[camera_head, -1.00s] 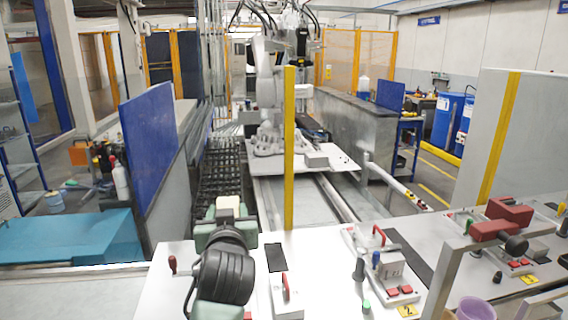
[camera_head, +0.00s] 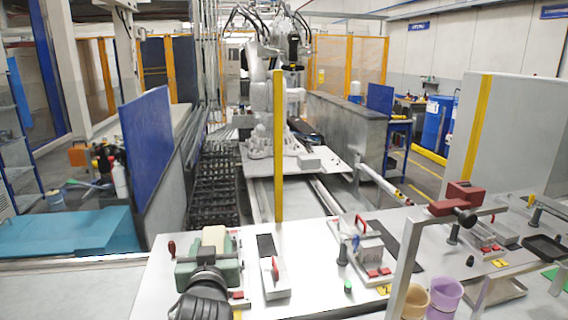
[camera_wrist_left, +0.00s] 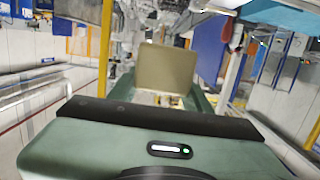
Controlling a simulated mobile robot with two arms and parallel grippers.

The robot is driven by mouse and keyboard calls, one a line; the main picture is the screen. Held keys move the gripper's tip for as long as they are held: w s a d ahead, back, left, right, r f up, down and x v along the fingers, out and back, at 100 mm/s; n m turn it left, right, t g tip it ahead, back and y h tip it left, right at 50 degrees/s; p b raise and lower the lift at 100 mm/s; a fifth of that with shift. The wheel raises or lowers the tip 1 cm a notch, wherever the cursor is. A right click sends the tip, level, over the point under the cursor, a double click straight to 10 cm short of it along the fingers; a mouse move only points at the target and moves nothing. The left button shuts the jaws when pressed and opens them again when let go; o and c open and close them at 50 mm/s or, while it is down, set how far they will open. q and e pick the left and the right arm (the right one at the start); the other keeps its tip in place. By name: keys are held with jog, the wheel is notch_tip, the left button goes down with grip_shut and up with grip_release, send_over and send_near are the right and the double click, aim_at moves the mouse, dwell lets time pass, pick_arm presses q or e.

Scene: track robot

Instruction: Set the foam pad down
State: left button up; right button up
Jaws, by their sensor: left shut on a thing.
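The foam pad (camera_head: 214,238) is a cream block in the jaws of my left gripper (camera_head: 212,250), which has a green body and a black ribbed wrist. The gripper is shut on the pad at the back left of the white table (camera_head: 325,258). In the left wrist view the pad (camera_wrist_left: 167,72) stands up beyond the green gripper body, tan and flat-faced. The pad's lower part is hidden, so I cannot tell whether it touches the table. My right gripper is not in view.
A red-knobbed lever (camera_head: 172,248) stands just left of the gripper. A dark strip (camera_head: 266,246) and a grey fixture with a red handle (camera_head: 275,278) lie to its right. A yellow post (camera_head: 279,150) rises behind the table. Cups (camera_head: 444,295) stand at the front right.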

pick_arm(q)
jog(key=s+a+f+h+b, duration=0.1)
jog(key=s+f, duration=0.4)
jog(key=s, duration=0.1)
jog(key=s+a+f+m+h+b, duration=0.1)
jog(key=s+f+b, duration=0.1)
jog(key=s+f, duration=0.3)
jog(key=s+a+f+m+b, duration=0.1)
jog(key=s+f+b, duration=0.1)
jog(key=s+f, duration=0.3)
jog(key=shift+s+a+h, duration=0.3)
jog(key=shift+s+h, duration=0.1)
jog(key=shift+s, duration=0.45)
jog(key=shift+f+b, duration=0.7)
jog(key=shift+b, duration=0.2)
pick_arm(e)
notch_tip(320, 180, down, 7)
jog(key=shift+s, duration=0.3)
pick_arm(q)
jog(key=shift+r, duration=0.1)
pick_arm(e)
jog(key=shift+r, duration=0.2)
